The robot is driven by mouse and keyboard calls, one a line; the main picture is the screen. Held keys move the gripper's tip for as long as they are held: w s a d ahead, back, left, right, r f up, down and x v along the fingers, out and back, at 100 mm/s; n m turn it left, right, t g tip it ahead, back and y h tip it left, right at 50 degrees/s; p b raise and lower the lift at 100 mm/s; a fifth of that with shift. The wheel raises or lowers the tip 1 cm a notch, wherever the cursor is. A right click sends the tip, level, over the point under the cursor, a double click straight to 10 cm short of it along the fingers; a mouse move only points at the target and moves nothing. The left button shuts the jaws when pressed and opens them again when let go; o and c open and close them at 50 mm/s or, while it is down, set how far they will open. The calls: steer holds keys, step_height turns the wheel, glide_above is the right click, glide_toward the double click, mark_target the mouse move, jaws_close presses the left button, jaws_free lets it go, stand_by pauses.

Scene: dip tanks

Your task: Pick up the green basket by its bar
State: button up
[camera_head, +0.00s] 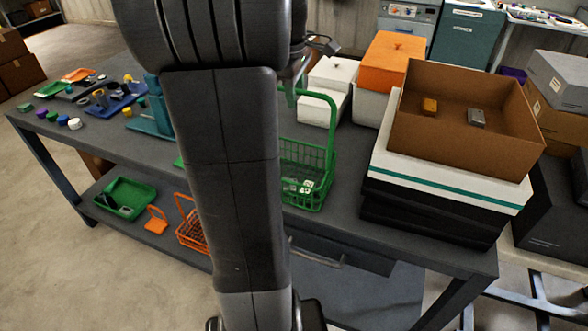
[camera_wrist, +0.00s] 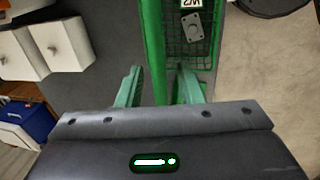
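The green basket (camera_head: 318,152) stands on the grey table, partly hidden behind my arm. Its tall handle, with a bar (camera_head: 318,94) across the top, rises above the basket. In the wrist view the basket (camera_wrist: 214,45) lies beyond my fingers, with a grey plate and a white tag inside it. A green strip, which looks like the bar (camera_wrist: 153,40), runs toward the gap between my fingers. My gripper (camera_wrist: 159,75) has its two green fingers apart, with no visible grip. In the head view my gripper (camera_head: 291,92) is mostly hidden by the arm, near the handle's top.
White boxes (camera_head: 329,77) and an orange-topped box (camera_head: 392,62) stand behind the basket. An open brown carton (camera_head: 455,150) sits on stacked boxes to the right. An orange basket (camera_head: 190,232) and a green tray (camera_head: 125,197) lie on the lower shelf.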

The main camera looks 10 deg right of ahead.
jaws_close()
steer(key=shift+r, duration=0.1)
stand_by(1.3)
